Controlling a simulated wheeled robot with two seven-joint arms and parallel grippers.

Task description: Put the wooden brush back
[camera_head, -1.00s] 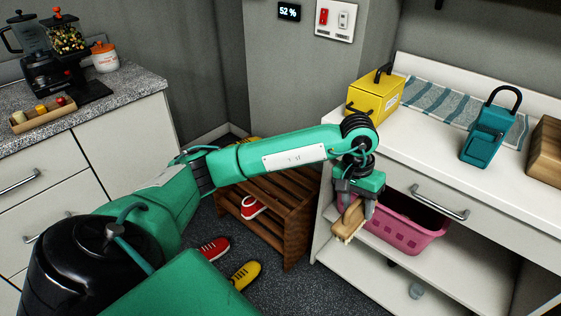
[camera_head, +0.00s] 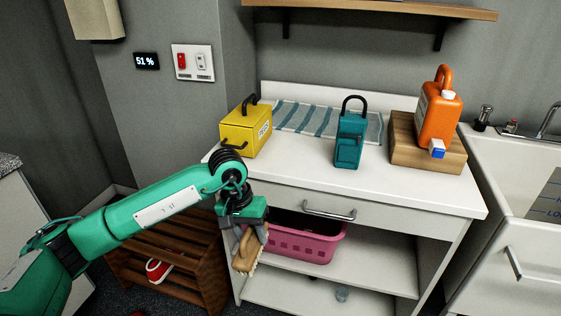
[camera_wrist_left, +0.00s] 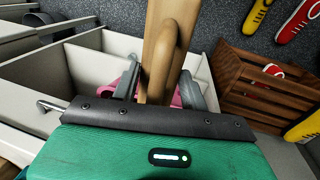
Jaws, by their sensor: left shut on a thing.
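The wooden brush (camera_head: 248,252) is tan with pale bristles along one side. It hangs tilted, bristles to the right, in my left gripper (camera_head: 250,228). In the left wrist view the brush's wooden body (camera_wrist_left: 163,55) runs up between the two fingers of the left gripper (camera_wrist_left: 158,88), which are shut on it. The brush is in front of the left part of the white cabinet, below counter height. Behind and right of it, a pink basket (camera_head: 310,246) sits on the cabinet's upper open shelf (camera_head: 375,274). My right gripper is not in view.
A yellow box (camera_head: 245,128), a striped towel (camera_head: 300,119), a teal padlock-shaped object (camera_head: 349,140) and an orange jug (camera_head: 438,112) on a wooden block (camera_head: 402,150) stand on the countertop (camera_head: 400,194). A wooden shoe rack (camera_head: 190,262) stands left of the cabinet. A sink is at right.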

